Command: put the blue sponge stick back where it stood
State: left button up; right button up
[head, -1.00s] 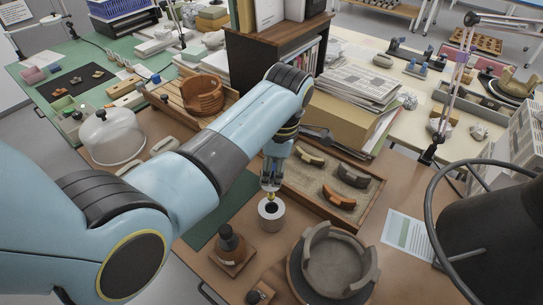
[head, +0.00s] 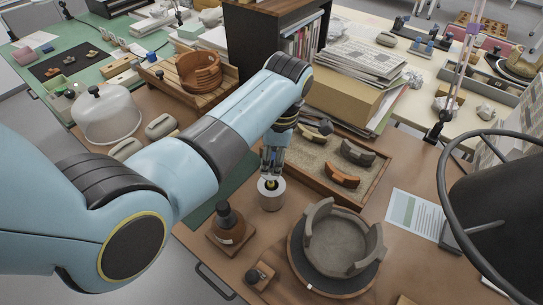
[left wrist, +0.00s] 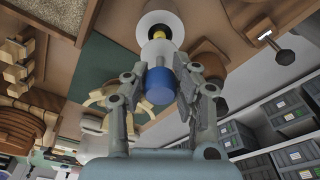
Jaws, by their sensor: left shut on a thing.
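My left gripper (head: 271,164) is directly above the white cup (head: 271,198) and shut on the blue sponge stick. In the left wrist view, the stick's blue part (left wrist: 160,86) sits between the fingers of my left gripper (left wrist: 169,80). The stick's yellow tip (left wrist: 159,35) points at the mouth of the white cup (left wrist: 159,18). In the head view the yellow tip (head: 270,183) shows at the cup's mouth, below the fingers. How deep it is in the cup I cannot tell. My right gripper is not in view.
A brown bottle (head: 228,220) on a wooden base stands front left of the cup. A grey broken bowl (head: 339,242) on a round dark stand is front right. A sherd tray (head: 374,184) lies behind right. A large black hooded object (head: 500,225) fills the right side.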

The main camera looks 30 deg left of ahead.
pick_arm(q)
jog(key=shift+f+b, duration=1.05)
jog(key=shift+f, duration=1.05)
jog(key=shift+f, duration=0.2)
jog(key=o, duration=0.9)
jog(key=shift+o, duration=0.2)
jog(key=shift+r, duration=0.1)
